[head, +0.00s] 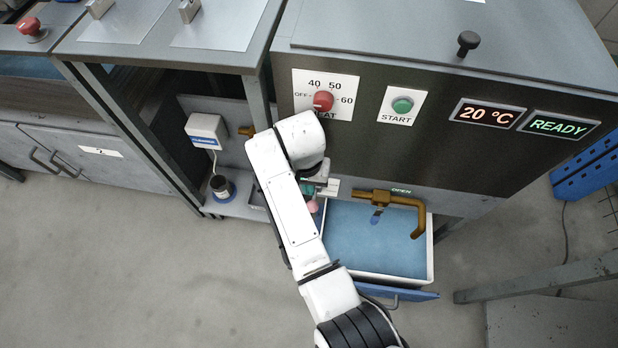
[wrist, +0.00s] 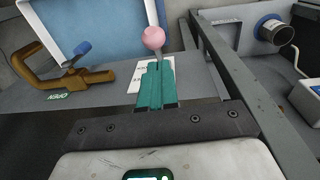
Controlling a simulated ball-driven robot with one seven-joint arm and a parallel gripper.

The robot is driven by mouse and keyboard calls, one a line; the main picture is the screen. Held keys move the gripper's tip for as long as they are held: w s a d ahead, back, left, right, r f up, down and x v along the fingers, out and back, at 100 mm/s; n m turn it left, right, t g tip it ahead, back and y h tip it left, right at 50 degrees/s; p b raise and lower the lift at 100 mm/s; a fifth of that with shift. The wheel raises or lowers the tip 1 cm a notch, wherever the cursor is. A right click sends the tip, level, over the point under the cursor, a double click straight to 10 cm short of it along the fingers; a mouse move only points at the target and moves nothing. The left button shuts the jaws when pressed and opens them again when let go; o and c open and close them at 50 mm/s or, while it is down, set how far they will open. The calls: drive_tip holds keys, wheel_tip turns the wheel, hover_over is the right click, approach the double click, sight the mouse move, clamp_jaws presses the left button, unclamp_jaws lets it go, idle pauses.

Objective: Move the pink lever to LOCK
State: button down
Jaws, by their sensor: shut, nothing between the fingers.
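The pink lever has a round pink knob (wrist: 154,38) on a short grey stem. In the wrist view the knob stands just beyond my fingertips, and in the head view the pink knob (head: 313,206) shows beside my wrist. My gripper (wrist: 160,64) has teal fingers pressed together with nothing between them. The fingertips overlap the foot of the stem; I cannot tell whether they touch it. A white label (wrist: 137,78) behind the fingers is mostly hidden, so its words and the lever's setting cannot be read. In the head view my gripper (head: 308,188) is partly hidden by my arm.
A brown tap (head: 375,198) with a blue handle, near an OPEN label, hangs over a blue-floored basin (head: 430,250). Above are a red HEAT knob (head: 323,101) and a green START button (head: 402,105). A grey frame post (wrist: 225,70) stands right of the lever.

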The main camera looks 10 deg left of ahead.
drive_tip(key=shift+d+f+b, duration=0.15)
drive_tip(key=shift+f+b, duration=0.25)
drive_tip(key=shift+f, duration=1.3)
drive_tip(key=shift+s, duration=0.1)
drive_tip(key=shift+s+f+t+p, duration=0.1)
drive_tip(key=shift+s+t+p, duration=0.1)
drive_tip(key=shift+t+p, duration=0.2)
